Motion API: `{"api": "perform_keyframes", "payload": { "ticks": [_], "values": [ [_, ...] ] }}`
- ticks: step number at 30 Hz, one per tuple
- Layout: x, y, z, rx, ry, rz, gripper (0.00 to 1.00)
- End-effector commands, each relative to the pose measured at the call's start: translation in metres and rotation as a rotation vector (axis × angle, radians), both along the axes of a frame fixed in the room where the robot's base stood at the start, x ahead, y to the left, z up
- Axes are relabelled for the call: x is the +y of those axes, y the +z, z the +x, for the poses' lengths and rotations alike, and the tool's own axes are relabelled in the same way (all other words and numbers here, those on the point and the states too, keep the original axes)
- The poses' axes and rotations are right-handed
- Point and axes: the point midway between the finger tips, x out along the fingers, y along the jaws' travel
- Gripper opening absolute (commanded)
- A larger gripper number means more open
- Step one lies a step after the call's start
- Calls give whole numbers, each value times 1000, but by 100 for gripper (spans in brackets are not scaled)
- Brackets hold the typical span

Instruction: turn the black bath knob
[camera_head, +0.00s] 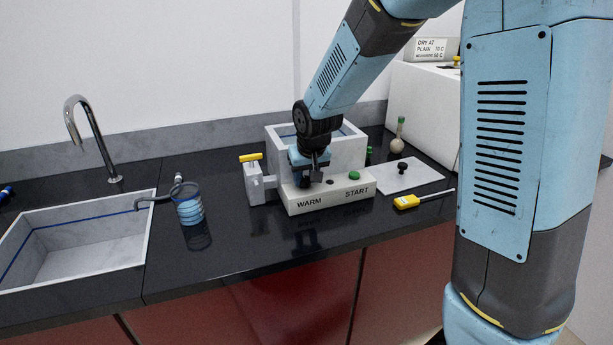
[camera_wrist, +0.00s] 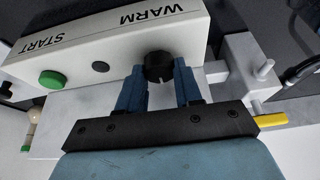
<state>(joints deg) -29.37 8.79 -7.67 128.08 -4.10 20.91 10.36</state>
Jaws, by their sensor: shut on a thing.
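The water bath (camera_head: 318,157) is a white box on the black counter, with a front panel marked WARM and START. The black bath knob (camera_wrist: 158,67) sits on the panel by the WARM label in the wrist view. My gripper (camera_wrist: 160,76) has its two blue fingers on either side of the knob, shut on it. In the head view my gripper (camera_head: 313,176) comes down from above onto the panel and hides most of the knob. The green START button (camera_wrist: 52,80) and a small dark button (camera_wrist: 100,67) are beside it, apart from my fingers.
A yellow-handled valve (camera_head: 251,158) is at the bath's left side. To the right are a white plate (camera_head: 405,178) with a black knob, a flask (camera_head: 398,140) and a yellow-handled tool (camera_head: 407,201).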

Motion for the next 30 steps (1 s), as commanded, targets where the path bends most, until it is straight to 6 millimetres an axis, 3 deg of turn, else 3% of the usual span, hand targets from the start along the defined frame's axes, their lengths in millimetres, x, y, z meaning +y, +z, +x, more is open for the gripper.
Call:
{"api": "perform_keyframes", "payload": {
  "ticks": [4, 5, 12, 23, 30],
  "values": [
    [-1, 1, 1, -2, -3, 1, 4],
    [-1, 1, 1, -2, -3, 1, 36],
    [-1, 0, 1, -1, -1, 1, 59],
    [-1, 5, -1, -2, -1, 2, 60],
    [-4, 35, -12, -4, -1, 3, 60]
  ]
}}
